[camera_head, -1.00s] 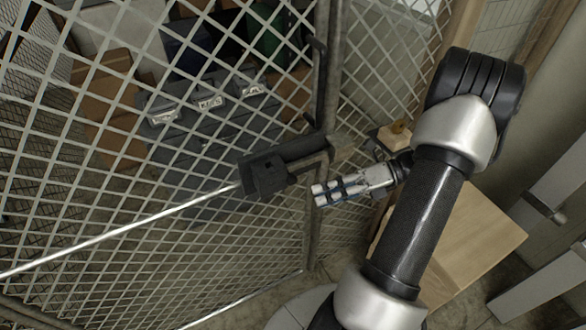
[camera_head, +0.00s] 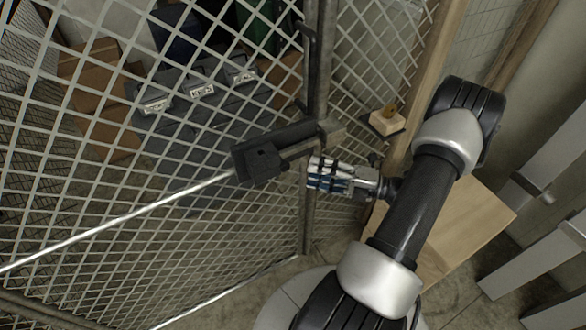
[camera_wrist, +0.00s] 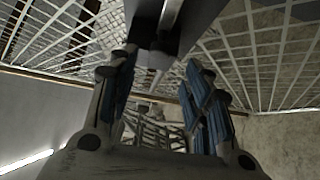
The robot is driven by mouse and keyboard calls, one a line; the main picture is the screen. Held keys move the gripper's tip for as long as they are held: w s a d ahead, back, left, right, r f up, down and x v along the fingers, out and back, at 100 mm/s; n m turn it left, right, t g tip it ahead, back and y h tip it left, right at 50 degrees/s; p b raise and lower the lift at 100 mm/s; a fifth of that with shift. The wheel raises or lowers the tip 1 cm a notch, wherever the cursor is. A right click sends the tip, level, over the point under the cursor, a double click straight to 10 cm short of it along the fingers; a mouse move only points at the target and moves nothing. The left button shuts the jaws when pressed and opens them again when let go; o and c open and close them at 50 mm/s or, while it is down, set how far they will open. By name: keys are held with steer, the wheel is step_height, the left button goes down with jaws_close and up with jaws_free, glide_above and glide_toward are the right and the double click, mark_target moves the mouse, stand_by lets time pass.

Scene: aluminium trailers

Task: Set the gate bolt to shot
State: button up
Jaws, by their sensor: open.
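The gate bolt (camera_head: 258,163) is a dark metal housing with a squarish block, fixed on the mesh gate (camera_head: 130,190) at mid-height. Its dark bar runs right toward the keeper (camera_head: 331,131) at the gate post. Whether the bar enters the keeper is unclear. My gripper (camera_head: 314,173) is just right of the block and below the bar, pointing left. It is open and holds nothing. In the wrist view my gripper (camera_wrist: 160,85) has its two blue-padded fingers spread. A grey metal part (camera_wrist: 170,22) shows above and between them; contact cannot be told.
A vertical post (camera_head: 318,70) with a dark pull handle stands behind the bolt. A wooden box (camera_head: 465,235) is below my arm at right. Grey cases (camera_head: 200,95) lie beyond the mesh.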

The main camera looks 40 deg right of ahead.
mark_target(289, 167)
steer(key=x, duration=0.7)
steer(key=shift+w+a+b, duration=0.1)
steer(key=shift+b, duration=0.25)
steer(key=shift+c, duration=0.4)
jaws_close()
